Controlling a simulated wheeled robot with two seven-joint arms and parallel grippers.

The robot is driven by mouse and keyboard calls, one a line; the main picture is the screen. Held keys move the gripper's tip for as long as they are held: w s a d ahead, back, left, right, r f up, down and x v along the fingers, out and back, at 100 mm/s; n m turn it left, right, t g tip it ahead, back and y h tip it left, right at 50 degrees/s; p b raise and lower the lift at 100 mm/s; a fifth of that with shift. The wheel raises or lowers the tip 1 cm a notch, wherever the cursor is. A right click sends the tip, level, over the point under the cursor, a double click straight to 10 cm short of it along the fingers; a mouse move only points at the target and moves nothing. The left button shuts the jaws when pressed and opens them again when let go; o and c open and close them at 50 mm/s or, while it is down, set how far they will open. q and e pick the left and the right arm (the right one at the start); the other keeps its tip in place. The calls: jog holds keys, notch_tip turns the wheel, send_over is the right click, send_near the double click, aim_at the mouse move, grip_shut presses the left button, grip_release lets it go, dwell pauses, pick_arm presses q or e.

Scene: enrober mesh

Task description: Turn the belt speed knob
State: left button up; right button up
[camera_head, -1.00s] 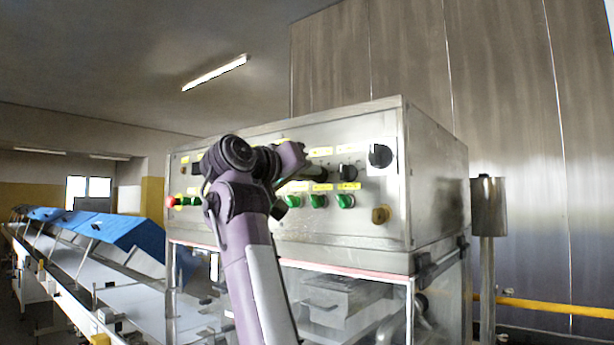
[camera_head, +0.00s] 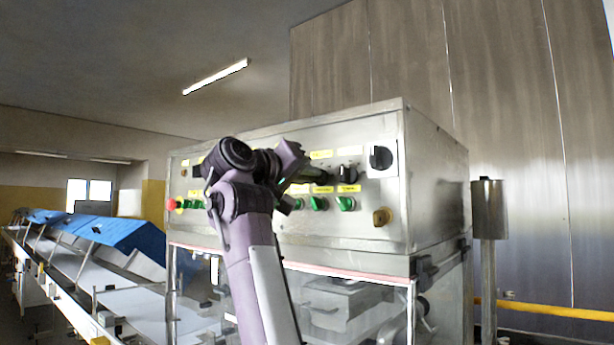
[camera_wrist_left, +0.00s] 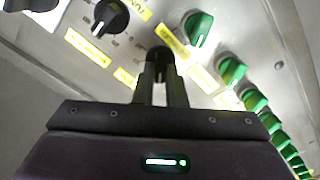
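The steel control panel (camera_head: 345,225) carries black knobs, green knobs and yellow labels, too blurred to read. My left gripper (camera_head: 318,176) reaches its upper row from the left. In the left wrist view, my left gripper's two dark fingers (camera_wrist_left: 160,68) stand slightly apart at a black knob (camera_wrist_left: 160,54), which shows between their tips. Whether they press on it is hidden. Another black knob (camera_wrist_left: 110,18) sits beside it and also shows in the head view (camera_head: 347,173). I cannot tell which is the belt speed knob. My right gripper is out of view.
A larger black selector (camera_head: 380,158) on a white plate is at the panel's upper right. Green knobs (camera_wrist_left: 232,71) line the lower row, close to the left gripper. A red button (camera_head: 172,204) is at the far left. A conveyor with blue covers (camera_head: 130,235) runs away at left.

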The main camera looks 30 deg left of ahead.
pick_arm(q)
jog(key=o, duration=0.5)
jog(key=shift+c, duration=0.2)
jog(key=s+b, duration=0.3)
jog(key=s, duration=0.5)
jog(key=shift+a, duration=0.3)
